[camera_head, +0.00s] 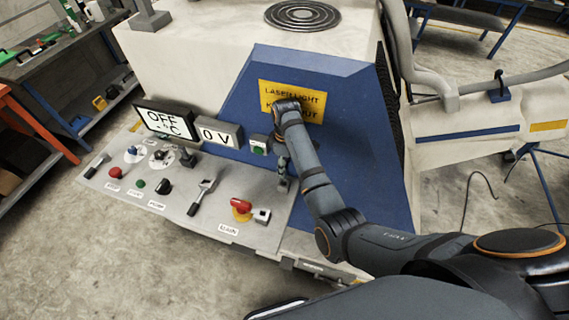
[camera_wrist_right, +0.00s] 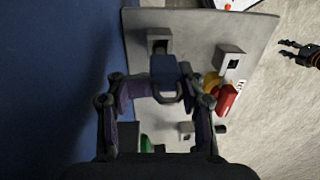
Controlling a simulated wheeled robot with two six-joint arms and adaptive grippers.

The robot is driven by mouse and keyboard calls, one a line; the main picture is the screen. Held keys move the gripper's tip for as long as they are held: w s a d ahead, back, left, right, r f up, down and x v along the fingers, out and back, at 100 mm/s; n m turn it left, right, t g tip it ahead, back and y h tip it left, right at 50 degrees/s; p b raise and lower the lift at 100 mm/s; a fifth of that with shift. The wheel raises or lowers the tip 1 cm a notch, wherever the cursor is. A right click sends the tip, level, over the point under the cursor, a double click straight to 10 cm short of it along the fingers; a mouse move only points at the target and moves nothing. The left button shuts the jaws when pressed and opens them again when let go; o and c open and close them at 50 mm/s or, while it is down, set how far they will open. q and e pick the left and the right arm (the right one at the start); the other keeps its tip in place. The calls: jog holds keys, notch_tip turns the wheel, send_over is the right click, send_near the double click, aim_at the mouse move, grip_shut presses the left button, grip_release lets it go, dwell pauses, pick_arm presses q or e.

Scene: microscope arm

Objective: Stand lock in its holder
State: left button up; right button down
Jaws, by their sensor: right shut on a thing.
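The lock (camera_wrist_right: 165,68) has a blue body and a pale shackle loop. In the right wrist view my right gripper (camera_wrist_right: 166,95) is shut on it, with the fingers on both sides. A grey holder with a square opening (camera_wrist_right: 160,38) is on the panel just beyond the lock. I cannot tell whether they touch. In the head view my right gripper (camera_head: 282,167) points down over the panel's right end and hides most of the lock. My left gripper (camera_wrist_right: 300,52) shows at the right edge of the wrist view, fingers apart and empty.
A red knob on a yellow base (camera_head: 241,207) and a slotted grey block (camera_head: 262,215) are close on the panel (camera_head: 220,225). The blue sloped housing (camera_head: 350,125) rises behind my right arm. Several switches fill the panel's left.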

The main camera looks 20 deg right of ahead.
dwell(0.8)
jog(key=shift+f+b, duration=0.8)
jog(key=shift+f, duration=1.65)
jog(key=c, duration=0.6)
grip_release()
jog(key=shift+r, duration=0.15)
notch_tip(320, 180, up, 7)
jog(key=shift+w+d+r, duration=0.1)
jog(key=shift+w+r, duration=0.05)
jog(key=shift+r, duration=0.05)
dwell(0.4)
